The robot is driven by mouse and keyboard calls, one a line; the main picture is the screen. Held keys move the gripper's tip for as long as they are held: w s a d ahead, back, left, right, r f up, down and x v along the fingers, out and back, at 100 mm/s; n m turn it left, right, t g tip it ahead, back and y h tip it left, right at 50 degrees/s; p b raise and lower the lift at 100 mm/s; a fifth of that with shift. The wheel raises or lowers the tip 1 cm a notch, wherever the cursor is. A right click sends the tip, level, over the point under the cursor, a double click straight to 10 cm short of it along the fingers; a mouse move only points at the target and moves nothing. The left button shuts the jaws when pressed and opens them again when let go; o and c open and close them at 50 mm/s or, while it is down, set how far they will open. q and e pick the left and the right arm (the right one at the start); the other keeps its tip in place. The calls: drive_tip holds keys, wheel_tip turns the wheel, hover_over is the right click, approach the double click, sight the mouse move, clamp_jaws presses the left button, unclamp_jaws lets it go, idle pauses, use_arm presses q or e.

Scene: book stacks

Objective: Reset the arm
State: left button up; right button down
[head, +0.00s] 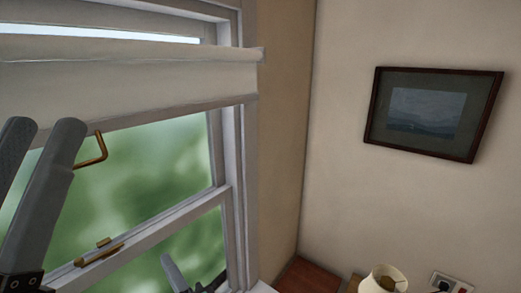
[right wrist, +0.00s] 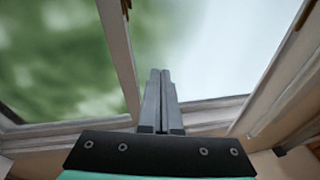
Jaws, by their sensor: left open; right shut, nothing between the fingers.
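My left gripper (head: 44,127) shows large at the left edge of the head view, its two grey fingers pointing up and spread apart with nothing between them. It is in front of the window and just below the white blind. My right gripper (head: 172,268) shows only partly at the bottom of the head view, in front of the lower window pane. In the right wrist view, the right gripper (right wrist: 160,73) has its two grey fingers pressed together, with nothing held. Both arms are mostly out of view.
A white-framed window (head: 236,150) with a blind (head: 150,78) fills the left. A brass handle (head: 103,149) shows beside the left gripper; I cannot tell if they touch. A brass latch (head: 100,253) is on the sash. A framed picture (head: 430,112) and a lamp (head: 384,281) are right.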

drive_tip(key=w+d+r+n+t+h, duration=0.15)
drive_tip(key=d+r+t, duration=0.25)
drive_tip(key=d+r, duration=0.7)
drive_tip(key=s+d+r+n+t+h, duration=0.15)
drive_tip(key=d+r+t, duration=0.25)
drive_tip(key=d+r, duration=0.7)
drive_tip(key=s+d+r+n+t+h, duration=0.3)
drive_tip(key=s+d+r+n+h, duration=0.1)
drive_tip(key=s+d, duration=0.3)
drive_tip(key=s+d+r+n+t+h, duration=0.3)
drive_tip(key=s+d+r+n+h, duration=0.1)
drive_tip(key=s+d, duration=0.4)
drive_tip(key=shift+s+d+r+h, duration=0.3)
drive_tip(key=shift+d+r+h, duration=0.2)
drive_tip(key=shift+d+h, duration=0.45)
